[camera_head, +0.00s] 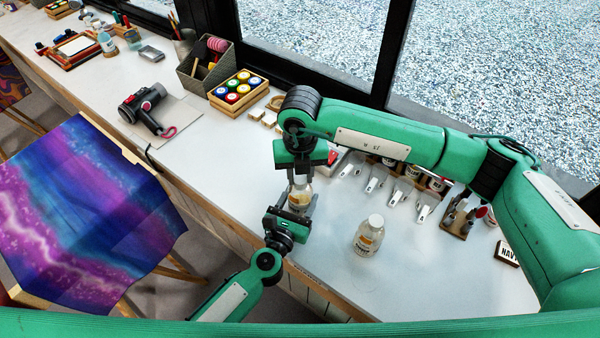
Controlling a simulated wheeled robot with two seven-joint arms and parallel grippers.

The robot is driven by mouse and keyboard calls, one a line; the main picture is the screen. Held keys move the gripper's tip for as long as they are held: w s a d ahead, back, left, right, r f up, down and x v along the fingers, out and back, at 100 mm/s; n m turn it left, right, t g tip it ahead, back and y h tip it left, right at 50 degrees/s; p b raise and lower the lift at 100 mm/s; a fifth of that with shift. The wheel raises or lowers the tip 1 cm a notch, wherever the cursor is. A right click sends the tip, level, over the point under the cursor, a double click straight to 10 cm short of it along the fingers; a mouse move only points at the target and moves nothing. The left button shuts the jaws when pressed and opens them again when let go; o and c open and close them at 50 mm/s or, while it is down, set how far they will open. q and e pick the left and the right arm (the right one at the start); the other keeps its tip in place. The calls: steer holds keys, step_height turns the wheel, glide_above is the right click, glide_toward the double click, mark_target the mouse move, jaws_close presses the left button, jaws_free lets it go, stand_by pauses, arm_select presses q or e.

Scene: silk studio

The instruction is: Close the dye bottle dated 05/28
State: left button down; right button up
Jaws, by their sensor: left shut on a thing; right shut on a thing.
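A small clear bottle with a yellowish label (299,200) stands near the front edge of the white table. My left gripper (298,208) comes in from the front and is shut on the bottle's body. My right gripper (301,181) points down from above and is shut on the bottle's white cap, which its fingers mostly hide. Whether the cap sits fully on the neck cannot be told. A second bottle (367,240) with a white cap stands upright to the right, apart from both grippers. The dates on both labels are too small to read.
Several white scoops (376,178) and small jars line the table's back right. A dark NAVY block (507,254) lies far right. A wooden tray of paint pots (237,92) and a hair dryer (142,108) are left. Table around the second bottle is clear.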

steer(key=m, duration=1.1)
steer(key=shift+m, duration=0.4)
steer(key=m, duration=0.3)
steer(key=shift+m, duration=0.4)
steer(key=o, duration=1)
steer(key=shift+r, duration=0.1)
step_height(320, 180, up, 12)
